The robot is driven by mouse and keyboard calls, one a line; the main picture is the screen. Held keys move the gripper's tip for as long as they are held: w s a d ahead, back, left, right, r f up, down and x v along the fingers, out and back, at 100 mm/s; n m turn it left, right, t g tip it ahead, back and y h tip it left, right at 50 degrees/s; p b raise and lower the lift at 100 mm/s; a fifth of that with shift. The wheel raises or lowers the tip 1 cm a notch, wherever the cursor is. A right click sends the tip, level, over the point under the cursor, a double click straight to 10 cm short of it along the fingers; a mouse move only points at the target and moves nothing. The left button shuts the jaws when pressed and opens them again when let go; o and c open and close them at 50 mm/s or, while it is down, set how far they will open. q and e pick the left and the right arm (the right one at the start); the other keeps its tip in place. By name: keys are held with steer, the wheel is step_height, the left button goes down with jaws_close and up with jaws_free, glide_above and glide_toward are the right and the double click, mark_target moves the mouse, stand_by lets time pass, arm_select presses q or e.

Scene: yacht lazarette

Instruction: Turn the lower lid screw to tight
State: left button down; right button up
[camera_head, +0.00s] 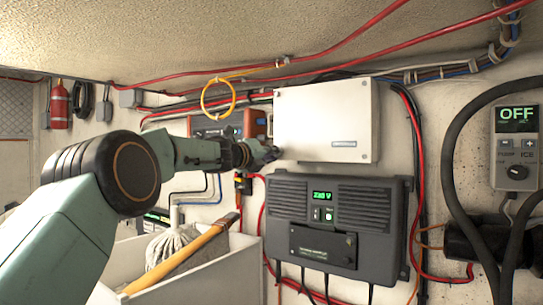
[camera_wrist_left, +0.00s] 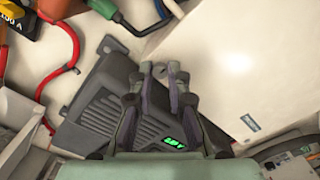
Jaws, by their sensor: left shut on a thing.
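The white lid (camera_head: 325,118) is a flat panel on the wall. In the left wrist view the lid (camera_wrist_left: 225,50) fills the upper right. My left gripper (camera_head: 273,153) reaches in from the left to the lid's lower left corner. In the wrist view its two fingertips (camera_wrist_left: 161,72) close around a small dark piece at the lid's edge, the lower lid screw (camera_wrist_left: 160,73). The fingers hide most of the screw, so I cannot tell its turn. Another small screw head (camera_head: 368,157) shows at the lid's lower right corner. My right gripper is in neither view.
A dark inverter (camera_head: 336,225) with a green display sits just below the lid. A red device (camera_head: 254,123) is left of the lid. A white bin (camera_head: 215,277) with a mop and wooden handle stands below my arm. Red cables (camera_head: 412,180) run down at the right.

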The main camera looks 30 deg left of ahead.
arm_select(q)
steer(key=c, duration=1.7)
jaws_free()
steer(key=shift+a+r, duration=0.1)
steer(key=shift+r, duration=0.3)
steer(key=o, duration=0.4)
steer(key=shift+w+f, duration=0.1)
steer(key=shift+f, duration=0.2)
steer(key=shift+s, duration=0.2)
steer(key=s+a, duration=0.1)
steer(key=s, duration=1)
steer(key=shift+s+a, duration=0.25)
steer(key=shift+s, duration=0.1)
steer(key=shift+w, duration=0.15)
steer(key=shift+s, duration=0.3)
